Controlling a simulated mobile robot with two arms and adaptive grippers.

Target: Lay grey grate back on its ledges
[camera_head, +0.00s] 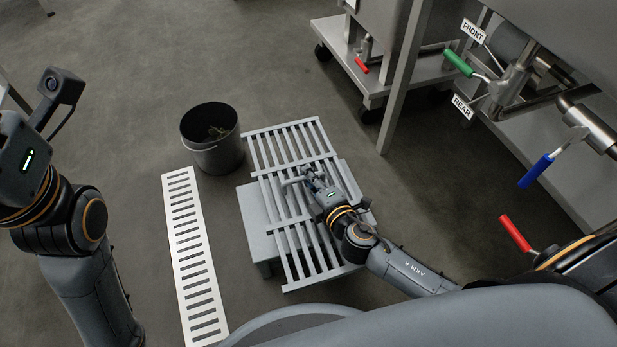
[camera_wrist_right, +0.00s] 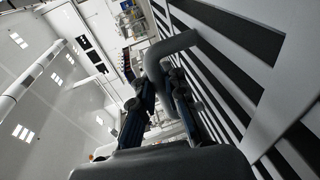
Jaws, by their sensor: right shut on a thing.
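The grey grate (camera_head: 273,146) is a slatted panel with crossbars, in the middle of the head view. My right gripper (camera_head: 309,178) is over it and shut on its bent grey handle. The handle (camera_wrist_right: 182,42) and the grate's slats (camera_wrist_right: 238,75) also show in the right wrist view, with the fingers of my right gripper (camera_wrist_right: 165,100) around the handle. The grate overlaps a grey block-like stand (camera_head: 256,225); I cannot tell whether they touch. No ledges can be made out clearly. My left arm is at the left edge, its fingers out of sight.
A dark bucket (camera_head: 216,155) with some debris stands at the grate's upper left. A white slotted strip (camera_head: 190,245) lies on the floor to the left. A tank frame with green (camera_head: 458,63), blue (camera_head: 536,171) and red (camera_head: 515,233) valve handles is at the right.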

